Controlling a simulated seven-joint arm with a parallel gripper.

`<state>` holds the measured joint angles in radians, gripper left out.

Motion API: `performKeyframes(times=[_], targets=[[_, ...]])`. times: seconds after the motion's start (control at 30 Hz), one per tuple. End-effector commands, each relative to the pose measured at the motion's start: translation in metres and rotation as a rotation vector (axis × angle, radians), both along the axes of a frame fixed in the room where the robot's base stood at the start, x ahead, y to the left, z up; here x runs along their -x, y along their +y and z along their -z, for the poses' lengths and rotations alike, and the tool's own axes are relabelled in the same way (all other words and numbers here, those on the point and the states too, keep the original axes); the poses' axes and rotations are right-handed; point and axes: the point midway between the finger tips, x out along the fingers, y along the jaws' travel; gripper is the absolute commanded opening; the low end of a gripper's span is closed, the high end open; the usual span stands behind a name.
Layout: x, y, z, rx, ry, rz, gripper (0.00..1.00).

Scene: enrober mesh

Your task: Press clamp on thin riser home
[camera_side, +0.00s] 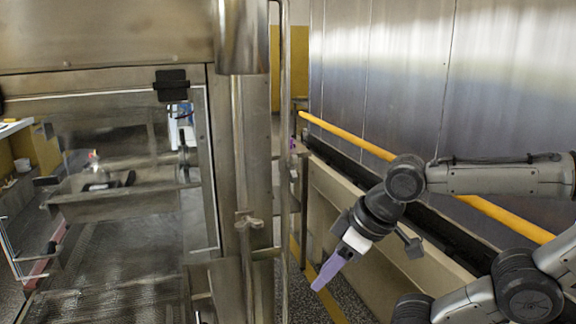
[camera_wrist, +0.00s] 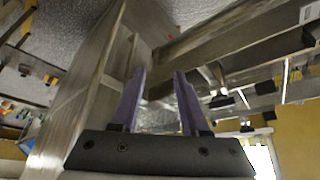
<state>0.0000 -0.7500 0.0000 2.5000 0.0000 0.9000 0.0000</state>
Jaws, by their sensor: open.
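The thin riser (camera_side: 238,150) is a narrow upright metal pipe in front of the steel machine's right post in the side view. A small metal clamp (camera_side: 249,223) sits around or against it low down, with a lug sticking out to the right. I cannot tell how far it is seated. My gripper (camera_side: 318,288), with purple fingers, is to the right of the clamp and lower in the picture, apart from it. In the wrist view my gripper (camera_wrist: 160,73) has its two fingers spread with nothing held between them. I cannot make out the clamp there.
The steel machine (camera_side: 235,45) with a glazed door (camera_side: 130,200) fills the left. Another upright pipe (camera_side: 284,120) stands between the thin riser and my gripper. A yellow rail (camera_side: 345,136) and a steel wall (camera_side: 400,70) run behind my arm. Floor shows below my gripper.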

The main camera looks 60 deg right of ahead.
Motion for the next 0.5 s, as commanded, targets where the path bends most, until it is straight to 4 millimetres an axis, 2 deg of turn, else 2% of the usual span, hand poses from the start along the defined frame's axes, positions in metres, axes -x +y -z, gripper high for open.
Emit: performKeyframes(times=[0.2, 0.27, 0.43, 0.5], targets=[[0.0, 0.0, 0.0, 0.0, 0.0, 0.0, 0.45], [0.0, 0.0, 0.0, -0.001, 0.0, 0.002, 0.54], [0.005, -0.002, 0.003, -0.041, 0.027, 0.1, 0.85], [0.013, -0.011, 0.004, -0.045, 0.058, 0.199, 0.85]])
